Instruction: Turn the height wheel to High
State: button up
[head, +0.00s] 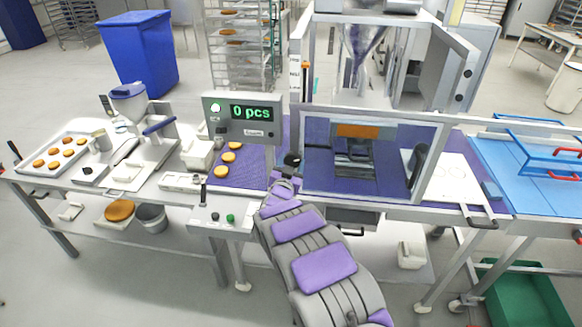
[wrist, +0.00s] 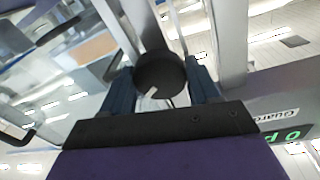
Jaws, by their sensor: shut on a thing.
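The height wheel (head: 292,159) is a round black knob at the left post of the guarded machine. In the wrist view the wheel (wrist: 160,72) sits between the two dark blue fingers, and a short white mark shows on its lower face. My gripper (wrist: 162,85) is shut on the wheel, one finger on each side. In the head view my gripper (head: 287,174) is small and reaches the wheel from below. An upright scale strip (head: 305,80) with an orange marker stands above the wheel; its lettering is too small to read.
A display box (head: 242,118) reading "0 pcs" stands left of the wheel. The framed guard (head: 372,112) stands right of it. A control panel with a lever (head: 222,222) is at the front. Several rounds lie on the purple belt (head: 240,172).

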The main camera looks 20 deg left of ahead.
jog(key=m, duration=0.1)
jog(key=m+b, duration=0.1)
jog(key=m, duration=0.1)
jog(key=m+b, duration=0.1)
jog(key=shift+f, duration=0.25)
jog(key=shift+r+m+g+b, duration=0.1)
jog(key=shift+m+g+b, duration=0.2)
jog(key=shift+m+b, duration=0.85)
jog(key=shift+m, duration=0.25)
jog(key=o, duration=1.1)
jog(key=shift+w+a, duration=0.1)
jog(key=shift+w, duration=0.05)
jog(key=shift+c, duration=0.2)
jog(key=shift+r, duration=0.15)
